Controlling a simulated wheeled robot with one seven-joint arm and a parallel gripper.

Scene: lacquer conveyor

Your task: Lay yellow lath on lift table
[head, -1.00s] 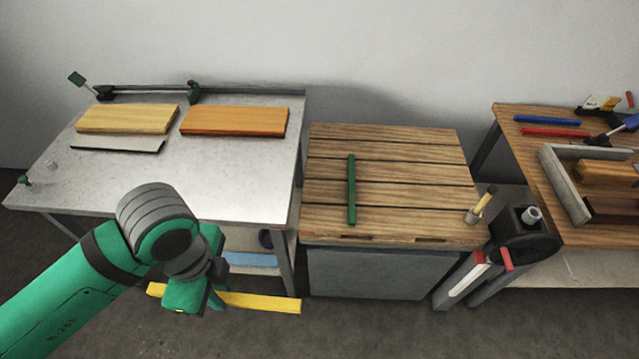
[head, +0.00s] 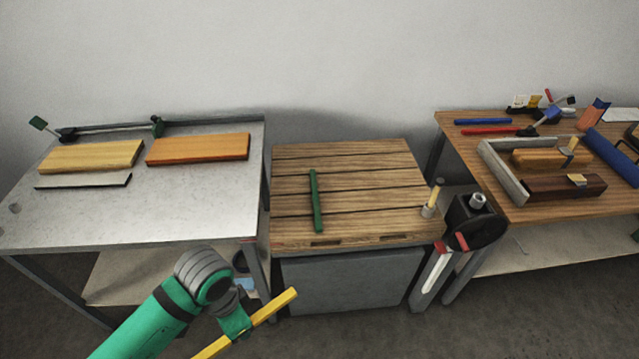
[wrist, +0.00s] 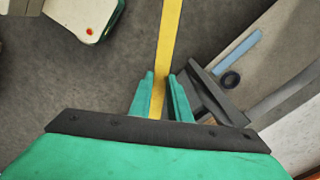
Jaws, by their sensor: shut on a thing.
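The yellow lath (head: 275,306) is held in my gripper (head: 237,326), low in front of the tables; it also shows in the wrist view (wrist: 169,40), running up between the two green fingers (wrist: 161,95). In the head view the lath slants up to the right, and its upper end is near the front of the lift table. The lift table has a slatted wooden top (head: 365,205) on a grey body and stands in the middle. A green lath (head: 316,200) lies on its top, left of centre. The lath's lower end is cut off by the picture edge.
A metal table (head: 130,215) with two boards stands left. A workbench (head: 540,200) with blue and red laths stands right. The lift top is bare right of the green lath.

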